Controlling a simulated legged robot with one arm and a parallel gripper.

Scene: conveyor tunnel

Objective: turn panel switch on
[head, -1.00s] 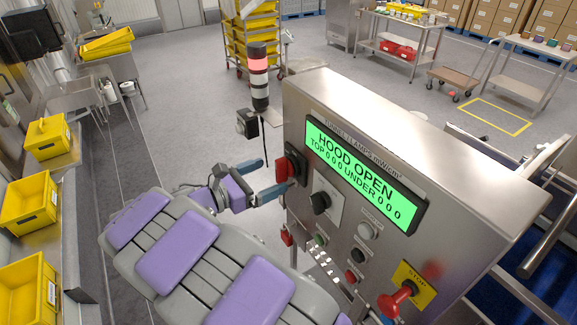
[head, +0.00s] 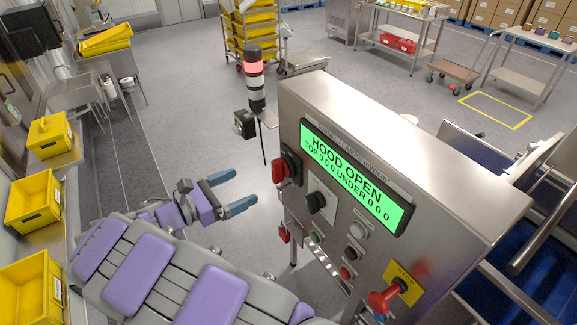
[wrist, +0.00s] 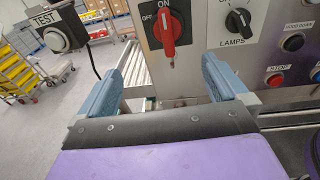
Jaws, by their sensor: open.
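The panel switch is a red rotary handle (head: 279,170) on a dark plate at the left end of the steel control panel (head: 440,130). In the wrist view the red handle (wrist: 166,30) stands roughly upright below the word ON, with OFF at its left; I cannot tell which end is its pointer. My gripper (head: 246,188) is open and empty, left of the switch and apart from it. In the wrist view its blue fingers (wrist: 168,62) spread to either side of the handle, with the handle beyond them.
Right of the switch is a black LAMPS knob (head: 316,202). Several buttons and a red stop knob (head: 384,301) sit lower right. The green display (head: 355,178) reads HOOD OPEN. A TEST button box (wrist: 65,30) and lamp tower (head: 254,80) stand left of the panel. Yellow crates line the far left.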

